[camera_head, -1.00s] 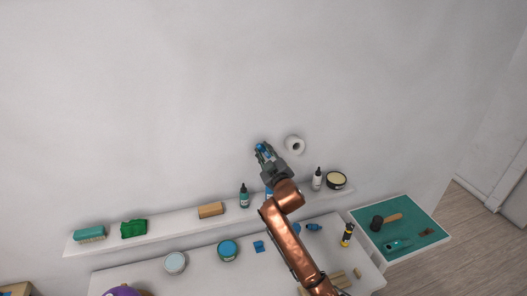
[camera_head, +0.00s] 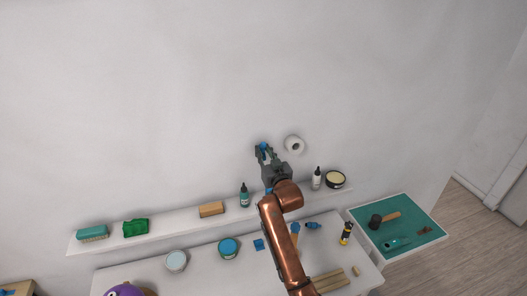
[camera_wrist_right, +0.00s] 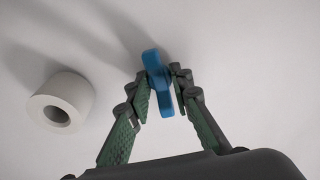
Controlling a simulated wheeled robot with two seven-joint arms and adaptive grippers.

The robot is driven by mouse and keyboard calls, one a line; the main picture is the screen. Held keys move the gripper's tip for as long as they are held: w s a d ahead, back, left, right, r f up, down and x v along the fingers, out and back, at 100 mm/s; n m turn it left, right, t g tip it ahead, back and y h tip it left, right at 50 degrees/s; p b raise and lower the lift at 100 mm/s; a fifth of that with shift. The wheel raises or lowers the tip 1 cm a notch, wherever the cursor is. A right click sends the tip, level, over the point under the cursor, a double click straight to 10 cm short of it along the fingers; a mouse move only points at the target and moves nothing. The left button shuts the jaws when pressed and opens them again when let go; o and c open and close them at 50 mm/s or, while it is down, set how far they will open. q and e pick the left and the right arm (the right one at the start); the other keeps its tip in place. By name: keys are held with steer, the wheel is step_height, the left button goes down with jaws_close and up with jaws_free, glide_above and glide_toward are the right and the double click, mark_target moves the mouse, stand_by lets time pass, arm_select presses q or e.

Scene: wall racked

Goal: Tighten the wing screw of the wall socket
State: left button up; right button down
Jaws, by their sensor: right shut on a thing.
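The blue wing screw (camera_wrist_right: 157,80) is at the wall in the right wrist view, its wings upright and slightly tilted. My right gripper (camera_wrist_right: 160,90) is shut on it, one dark green finger on each side. In the head view the gripper (camera_head: 264,152) reaches up to the wall, with a bit of blue (camera_head: 265,145) at its fingertips. A white round wall socket (camera_head: 295,145) with a dark hole is just right of it; it shows at the left in the wrist view (camera_wrist_right: 75,92). Whether the screw sits in a fitting is hidden. My left gripper is out of view.
A shelf (camera_head: 170,226) below holds a brush (camera_head: 92,233), a green block (camera_head: 135,228), a wooden block (camera_head: 211,209), bottles (camera_head: 244,195) and a tin (camera_head: 335,180). A bench and a teal tray (camera_head: 415,238) with a mallet (camera_head: 383,219) lie lower. The wall above is clear.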

stand_by(0.4)
steer(key=c, duration=2)
jaws_free()
steer(key=shift+a, duration=0.1)
steer(key=shift+o, duration=0.2)
steer(key=shift+s, duration=0.1)
steer(key=v, duration=1.2)
